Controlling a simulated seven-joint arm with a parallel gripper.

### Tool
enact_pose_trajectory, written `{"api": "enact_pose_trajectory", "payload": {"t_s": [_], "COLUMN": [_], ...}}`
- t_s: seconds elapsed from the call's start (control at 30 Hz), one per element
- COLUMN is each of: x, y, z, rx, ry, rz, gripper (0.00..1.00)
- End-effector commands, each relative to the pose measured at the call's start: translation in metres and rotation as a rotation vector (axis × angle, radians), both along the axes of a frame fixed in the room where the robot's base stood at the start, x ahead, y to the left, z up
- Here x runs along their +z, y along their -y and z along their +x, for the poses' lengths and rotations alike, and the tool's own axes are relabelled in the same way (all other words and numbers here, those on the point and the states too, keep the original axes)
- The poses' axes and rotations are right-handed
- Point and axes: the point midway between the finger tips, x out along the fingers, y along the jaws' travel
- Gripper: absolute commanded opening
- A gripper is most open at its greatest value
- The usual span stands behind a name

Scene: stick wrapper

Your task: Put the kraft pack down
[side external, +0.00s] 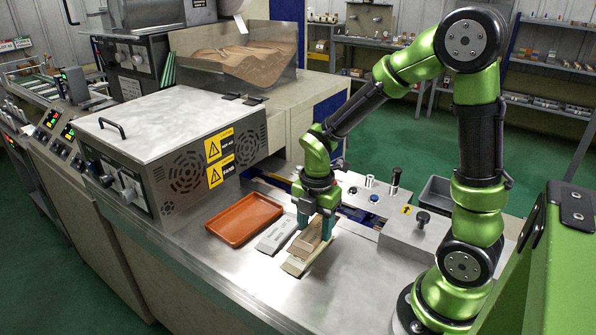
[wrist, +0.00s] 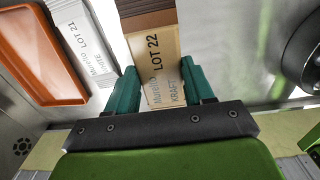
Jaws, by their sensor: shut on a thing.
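The kraft pack (wrist: 163,62) is a tan block with "LOT 22" and "KRAFT" printed on it. In the wrist view it lies between the two teal fingers of my gripper (wrist: 160,88), which are shut on it. In the side view my gripper (side external: 316,222) points down over the steel bench with the kraft pack (side external: 305,246) at its fingertips. A flat tan piece (side external: 296,267) shows just below and in front of the pack. I cannot tell whether the pack touches it or the bench.
A pale grey pack marked "LOT 21" (side external: 277,234) lies just left of the kraft pack. An orange tray (side external: 244,219) sits further left, before a vented metal box (side external: 178,150). A machine block with knobs (side external: 400,237) stands to the right. Bare steel (side external: 245,285) is free in front.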

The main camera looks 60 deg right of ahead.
Motion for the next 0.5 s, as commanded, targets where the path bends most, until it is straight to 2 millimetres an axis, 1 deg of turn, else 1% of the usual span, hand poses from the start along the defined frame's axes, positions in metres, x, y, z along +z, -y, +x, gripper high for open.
{"api": "enact_pose_trajectory", "payload": {"t_s": [0.03, 0.1, 0.2, 0.37, 0.47, 0.5], "x": [-0.007, -0.012, -0.015, -0.011, -0.014, -0.015], "y": [-0.001, -0.004, -0.006, -0.006, -0.005, -0.004], "z": [0.014, 0.031, 0.052, 0.072, 0.091, 0.102], "rx": [-0.015, -0.036, -0.068, -0.102, -0.111, -0.111], "ry": [-0.004, -0.003, 0.0, 0.002, 0.001, 0.001], "rz": [0.001, 0.001, 0.001, 0.0, 0.0, 0.0], "gripper": [0.24, 0.24, 0.24, 0.24, 0.24, 0.24]}}
